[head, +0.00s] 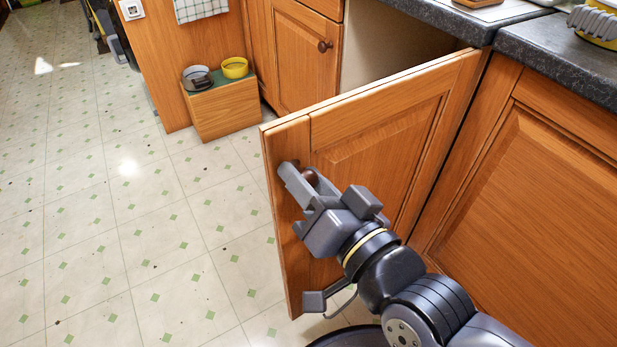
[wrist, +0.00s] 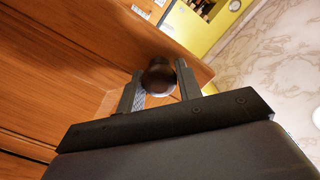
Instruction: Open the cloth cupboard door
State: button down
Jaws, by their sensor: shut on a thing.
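The cupboard door (head: 385,135) is wooden with a raised panel. It stands swung wide out from the cabinet front, hinged at its right side near the worktop, and part of the pale cupboard inside (head: 385,40) shows behind it. My gripper (head: 300,178) is at the door's free left edge, shut on the dark round knob (head: 311,177). In the wrist view the knob (wrist: 158,77) sits between the two fingers, with the wooden door face (wrist: 60,70) behind. My arm hides the door's lower right part.
A wooden box (head: 222,108) with a grey bowl (head: 197,78) and a yellow bowl (head: 235,68) stands on the floor beyond the door. A closed cupboard (head: 530,190) is at right under the dark worktop (head: 560,55). The tiled floor (head: 130,230) at left is clear.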

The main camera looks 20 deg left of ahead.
dwell(0.3)
jog(key=c, duration=1)
grip_release()
jog(key=shift+s+d, duration=0.1)
